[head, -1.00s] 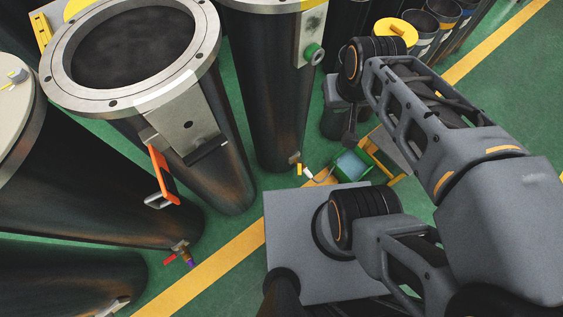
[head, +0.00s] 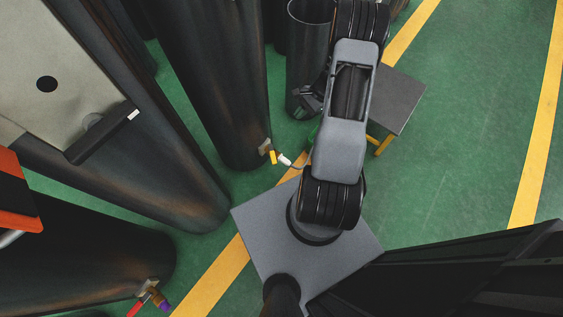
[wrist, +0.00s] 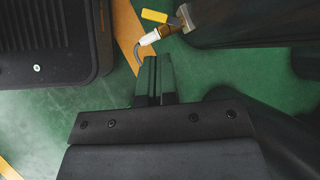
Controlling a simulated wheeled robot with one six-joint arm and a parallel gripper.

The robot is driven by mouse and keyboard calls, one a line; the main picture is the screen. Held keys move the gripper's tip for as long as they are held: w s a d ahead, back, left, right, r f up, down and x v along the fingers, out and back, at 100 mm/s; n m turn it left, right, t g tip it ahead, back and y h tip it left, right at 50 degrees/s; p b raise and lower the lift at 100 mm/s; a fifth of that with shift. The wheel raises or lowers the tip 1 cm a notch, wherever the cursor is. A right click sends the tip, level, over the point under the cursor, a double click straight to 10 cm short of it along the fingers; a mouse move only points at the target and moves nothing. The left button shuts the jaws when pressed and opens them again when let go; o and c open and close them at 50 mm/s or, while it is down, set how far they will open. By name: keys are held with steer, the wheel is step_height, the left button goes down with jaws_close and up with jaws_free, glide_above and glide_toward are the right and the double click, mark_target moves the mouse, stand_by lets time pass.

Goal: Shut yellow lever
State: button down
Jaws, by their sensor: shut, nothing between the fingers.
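The yellow lever (head: 272,156) is on a small valve (head: 265,146) low on the middle dark cylinder (head: 217,85). A white fitting (head: 284,160) with a grey hose runs from the valve to the right. In the wrist view the yellow lever (wrist: 154,16) sits at the top, just left of the brass-coloured valve (wrist: 186,18). It lies above the white fitting (wrist: 149,38). My gripper (wrist: 154,62) is shut and empty, its fingertips below the fitting and close to the hose in the picture, apart from the lever. In the head view my arm largely hides the fingers.
Another cylinder (head: 100,255) at lower left has a valve with a red lever (head: 137,306) and purple fitting. A grey-topped stool (head: 395,98) stands right of my arm. Green floor is open at right.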

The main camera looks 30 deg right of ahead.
mark_target(272, 154)
steer(key=s+d+f+m+t+y+b, duration=0.1)
steer(key=s+f+m+b, duration=0.15)
steer(key=f, duration=0.65)
steer(key=s+d+f+m+t+y+b, duration=0.1)
steer(key=f+m+b, duration=0.15)
steer(key=f, duration=0.75)
steer(key=b+x, duration=0.1)
steer(key=x, duration=0.2)
steer(key=b+x, duration=0.1)
steer(key=x, duration=0.3)
steer(key=a+r+b+x, duration=0.1)
steer(key=x, duration=0.3)
steer(key=shift+w+a+r, duration=0.15)
steer(key=shift+a, duration=0.6)
